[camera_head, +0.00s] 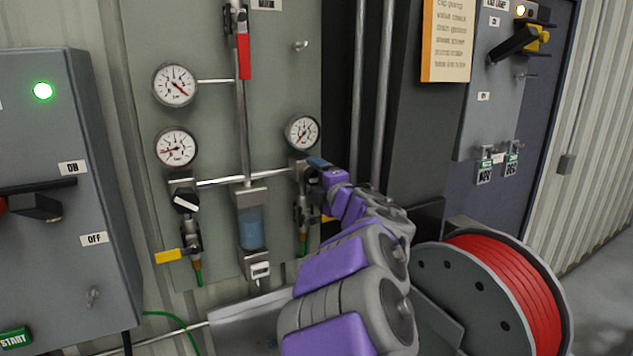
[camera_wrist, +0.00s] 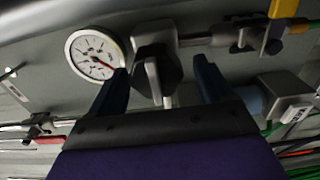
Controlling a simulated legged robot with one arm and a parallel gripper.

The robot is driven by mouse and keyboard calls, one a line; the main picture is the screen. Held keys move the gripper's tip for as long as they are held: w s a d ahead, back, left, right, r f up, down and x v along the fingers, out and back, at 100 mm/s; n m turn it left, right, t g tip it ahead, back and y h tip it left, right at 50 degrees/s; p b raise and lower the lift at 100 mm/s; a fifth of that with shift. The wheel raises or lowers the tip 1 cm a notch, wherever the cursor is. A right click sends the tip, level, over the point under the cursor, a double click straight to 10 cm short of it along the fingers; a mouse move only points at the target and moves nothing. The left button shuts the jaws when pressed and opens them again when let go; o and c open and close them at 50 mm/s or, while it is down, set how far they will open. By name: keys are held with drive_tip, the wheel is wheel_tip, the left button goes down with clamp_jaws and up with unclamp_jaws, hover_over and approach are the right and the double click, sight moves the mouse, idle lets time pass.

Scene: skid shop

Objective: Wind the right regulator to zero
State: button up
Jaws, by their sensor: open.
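The right regulator shows in the wrist view as a grey body (camera_wrist: 153,30) with a black round knob (camera_wrist: 165,68) that has a pale pointer bar. My gripper (camera_wrist: 160,80) is open, with one dark blue finger on each side of the knob and visible gaps to it. In the head view my gripper (camera_head: 313,168) is at the right regulator and hides most of it. The right gauge (camera_head: 302,132) sits just above the regulator. It also shows in the wrist view (camera_wrist: 95,54), with a red needle off to one side; the exact reading is too small to tell.
A left regulator with a black knob (camera_head: 186,200) and its gauge (camera_head: 174,147) are on the same panel. A yellow valve handle (camera_wrist: 284,8) is near the right regulator. A filter bowl (camera_head: 251,228) hangs between them. A red hose reel (camera_head: 505,285) stands at lower right.

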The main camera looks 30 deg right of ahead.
drive_tip(key=shift+s, duration=0.1)
drive_tip(key=shift+s+d, duration=0.1)
drive_tip(key=shift+s, duration=0.1)
drive_tip(key=s, duration=1.6)
drive_tip(key=shift+s+d+p, duration=0.15)
drive_tip(key=shift+s+p, duration=0.25)
drive_tip(key=shift+p, duration=0.05)
